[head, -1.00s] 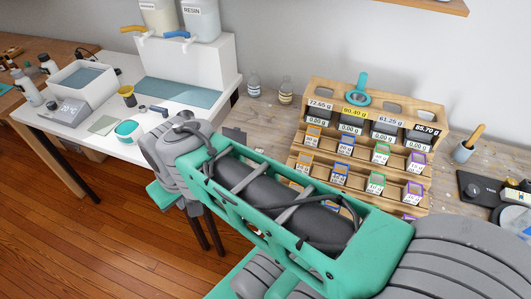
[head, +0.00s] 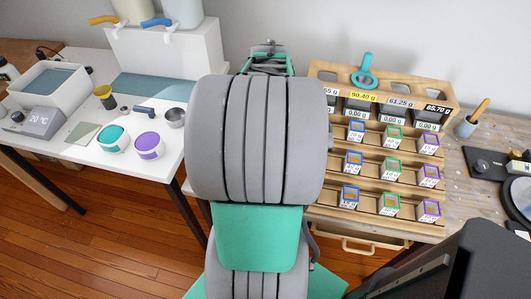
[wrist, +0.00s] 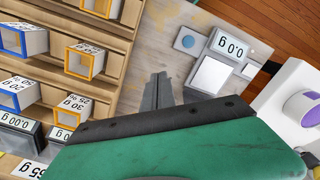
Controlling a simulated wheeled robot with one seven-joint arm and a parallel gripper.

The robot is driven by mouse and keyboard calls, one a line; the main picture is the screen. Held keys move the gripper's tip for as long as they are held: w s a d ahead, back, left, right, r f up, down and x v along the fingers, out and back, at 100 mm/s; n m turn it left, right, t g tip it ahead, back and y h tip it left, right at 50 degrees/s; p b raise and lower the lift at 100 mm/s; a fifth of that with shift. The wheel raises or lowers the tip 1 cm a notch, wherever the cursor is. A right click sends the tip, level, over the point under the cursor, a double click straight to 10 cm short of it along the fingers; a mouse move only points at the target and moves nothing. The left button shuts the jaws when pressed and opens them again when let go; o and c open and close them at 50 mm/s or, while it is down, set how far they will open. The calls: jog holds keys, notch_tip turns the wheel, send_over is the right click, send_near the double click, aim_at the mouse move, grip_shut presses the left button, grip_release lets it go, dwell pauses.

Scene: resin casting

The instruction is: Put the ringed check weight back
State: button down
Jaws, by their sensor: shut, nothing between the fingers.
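My gripper (wrist: 158,91) shows in the wrist view with its dark fingers together and nothing between them. It is above the wooden bench, beside the tiered rack (wrist: 120,50). In the head view my own arm hides the gripper and the bench under it. I cannot make out a ringed check weight in either view.
The rack holds several boxes with coloured frames, such as an orange-framed one (wrist: 82,62), and weight displays. A white table (head: 75,150) at left carries teal (head: 112,138) and purple (head: 149,145) tubs. A cup with a wooden-handled tool (head: 467,125) stands right of the rack.

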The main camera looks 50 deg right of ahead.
notch_tip(320, 180, down, 9)
jog(key=shift+s+f, duration=0.1)
jog(key=shift+s, duration=0.05)
jog(key=w+d, duration=0.2)
jog(key=shift+w+f, duration=0.4)
jog(key=shift+w+d, duration=0.2)
jog(key=shift+w, duration=0.15)
